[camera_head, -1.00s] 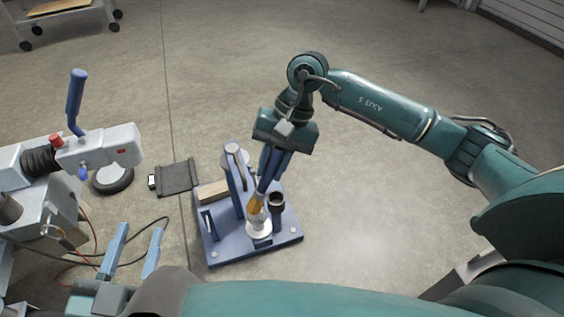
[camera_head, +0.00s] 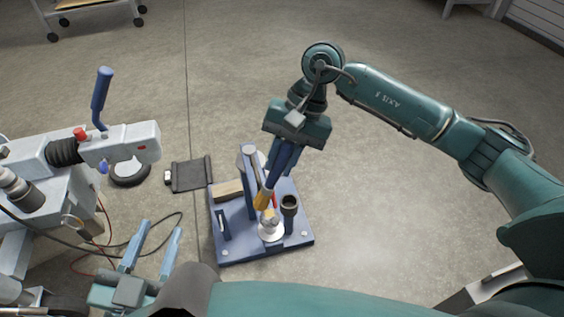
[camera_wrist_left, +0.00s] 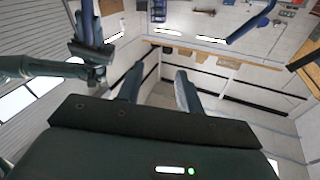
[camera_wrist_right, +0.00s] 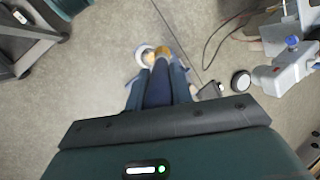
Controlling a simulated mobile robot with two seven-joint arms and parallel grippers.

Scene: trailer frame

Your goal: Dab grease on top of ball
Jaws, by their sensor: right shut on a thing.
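My right gripper (camera_head: 277,166) is shut on the blue handle of a brush (camera_head: 262,199), which points down with its orange-brown end low over the blue stand (camera_head: 236,250). A small mount on a round white base (camera_head: 271,233) stands under the brush end. The ball on it is too small and partly covered to make out clearly, and I cannot tell whether the brush touches it. In the right wrist view the brush (camera_wrist_right: 163,56) reaches over the white base (camera_wrist_right: 144,52). My left gripper (camera_head: 158,230) is open and empty, left of the stand.
The stand also holds a dark round cup (camera_head: 289,203), an upright post and a pale block (camera_head: 229,190). The trailer coupling (camera_head: 122,146), with a red button and blue lever, is at the left. A dark pad (camera_head: 189,175) and loose cables lie on the floor.

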